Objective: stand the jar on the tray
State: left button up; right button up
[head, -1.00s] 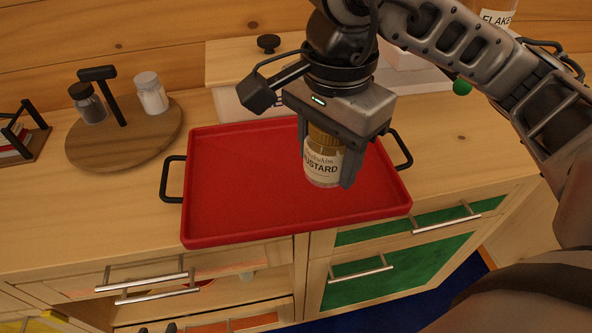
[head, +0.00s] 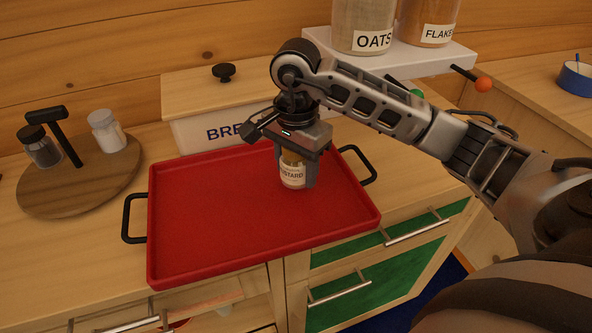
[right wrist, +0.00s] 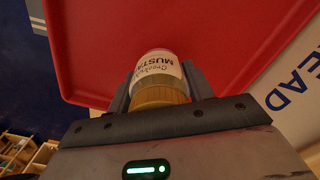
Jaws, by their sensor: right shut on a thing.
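The mustard jar (head: 292,172) has a yellow-brown lid and a white label. My right gripper (head: 298,168) is shut on it from above, with a finger on each side; the jar also shows between the fingers (right wrist: 160,78) in the right wrist view. The jar is upright over the right part of the red tray (head: 235,215). I cannot tell whether its base touches the tray. The tray lies on the wooden counter with a black handle at each end; its red surface also shows in the right wrist view (right wrist: 240,40). My left gripper is not in view.
A bread box (head: 205,125) stands behind the tray. A round wooden stand (head: 85,180) with two shakers is at the left. A white shelf (head: 400,62) with oats and flakes jars is at back right. The tray's left and middle are bare.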

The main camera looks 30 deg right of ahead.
jog(key=shift+f, duration=1)
jog(key=o, duration=1.2)
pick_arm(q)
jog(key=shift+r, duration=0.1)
pick_arm(e)
jog(key=shift+r, duration=0.1)
jog(key=shift+r, duration=0.3)
notch_tip(320, 180, up, 12)
jog(key=shift+f+p, duration=0.2)
jog(key=shift+p, duration=0.2)
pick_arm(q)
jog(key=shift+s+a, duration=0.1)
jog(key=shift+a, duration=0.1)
